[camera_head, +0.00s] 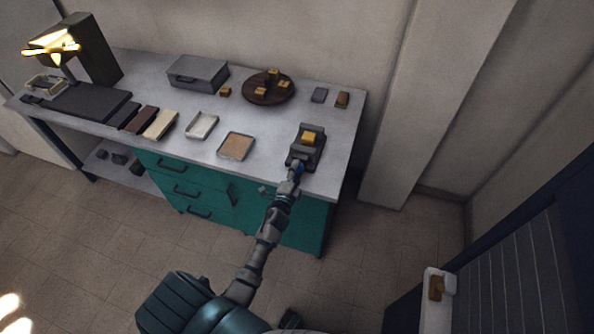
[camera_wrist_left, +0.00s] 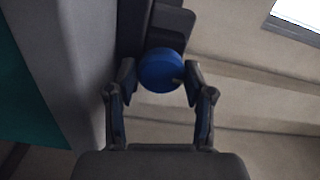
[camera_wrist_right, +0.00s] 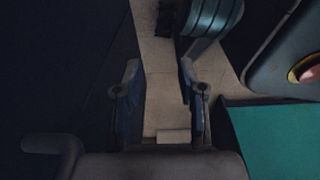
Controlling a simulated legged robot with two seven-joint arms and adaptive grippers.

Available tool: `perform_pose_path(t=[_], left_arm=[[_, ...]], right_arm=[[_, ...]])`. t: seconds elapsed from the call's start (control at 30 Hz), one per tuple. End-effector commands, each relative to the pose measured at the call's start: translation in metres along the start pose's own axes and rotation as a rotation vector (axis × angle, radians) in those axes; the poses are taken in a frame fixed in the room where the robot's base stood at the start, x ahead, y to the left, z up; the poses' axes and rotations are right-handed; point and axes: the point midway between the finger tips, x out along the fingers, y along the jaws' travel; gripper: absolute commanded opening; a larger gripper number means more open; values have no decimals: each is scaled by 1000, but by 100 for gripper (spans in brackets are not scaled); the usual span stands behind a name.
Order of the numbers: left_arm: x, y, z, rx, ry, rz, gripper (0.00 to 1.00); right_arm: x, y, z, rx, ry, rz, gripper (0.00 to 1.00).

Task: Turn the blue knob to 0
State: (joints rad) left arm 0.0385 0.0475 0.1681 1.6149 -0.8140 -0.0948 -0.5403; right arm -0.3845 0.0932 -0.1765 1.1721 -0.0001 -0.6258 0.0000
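The blue knob (camera_wrist_left: 161,71) is a round blue disc on the front of a dark grey device (camera_head: 303,158). The device stands at the right front of the worktop, with a yellow block on top. In the head view only a little of the knob (camera_head: 299,166) shows behind my gripper. My left gripper (camera_wrist_left: 159,78) is open, with one fingertip on each side of the knob. The fingertips are close to its rim; I cannot tell whether they touch it. A small dark mark shows near the knob's lower right edge. No scale or number is legible. My right gripper (camera_wrist_right: 159,75) is open and empty, away from the worktop.
The grey worktop (camera_head: 270,139) sits on teal drawers (camera_head: 190,185). A cork-faced tray (camera_head: 236,146), a white tray (camera_head: 202,125), a round brown board (camera_head: 268,88) and a grey box (camera_head: 198,72) stand left of and behind the device. A pale pillar (camera_head: 425,110) rises to the right.

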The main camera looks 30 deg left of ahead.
Motion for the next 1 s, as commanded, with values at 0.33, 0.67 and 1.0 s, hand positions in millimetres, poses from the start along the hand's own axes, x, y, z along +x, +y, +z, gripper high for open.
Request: perform_pose_path(t=[0.33, 0.67, 1.0], left_arm=[[-1, 4, 1, 2, -2, 6, 74], [-48, 6, 1, 0, -2, 9, 74], [-111, 3, 1, 0, -1, 4, 74]], right_arm=[[-1, -1, -7, 3, 10, -1, 40], [-1, -1, -3, 2, 6, -1, 40], [-1, 0, -3, 1, 4, -1, 40]])
